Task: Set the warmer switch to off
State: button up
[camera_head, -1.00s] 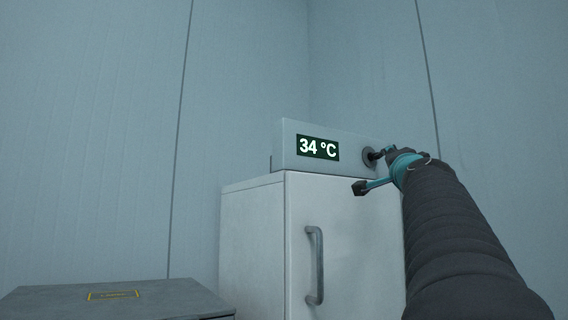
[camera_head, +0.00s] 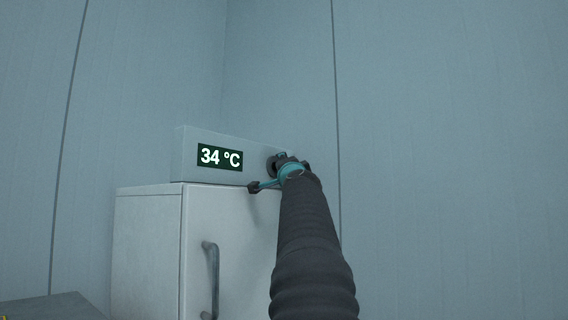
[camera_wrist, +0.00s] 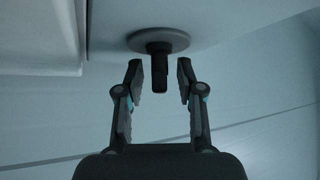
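The warmer switch is a dark knob (camera_wrist: 159,72) on a round grey base plate, seen in the wrist view. It projects from the face of the light grey control box (camera_head: 188,157), to the right of its display reading 34 °C (camera_head: 220,157). My gripper (camera_wrist: 159,78) is open, with one finger on each side of the knob's lower end and a visible gap on both sides. In the head view my gripper (camera_head: 277,162) is at the right part of the box and hides most of the switch. I see no switch markings.
The box sits on a white cabinet (camera_head: 148,245) with a vertical grey handle (camera_head: 211,275). A grey surface (camera_head: 50,308) lies at the lower left. Pale panel walls stand behind; the space right of my arm looks clear.

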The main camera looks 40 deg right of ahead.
grip_shut()
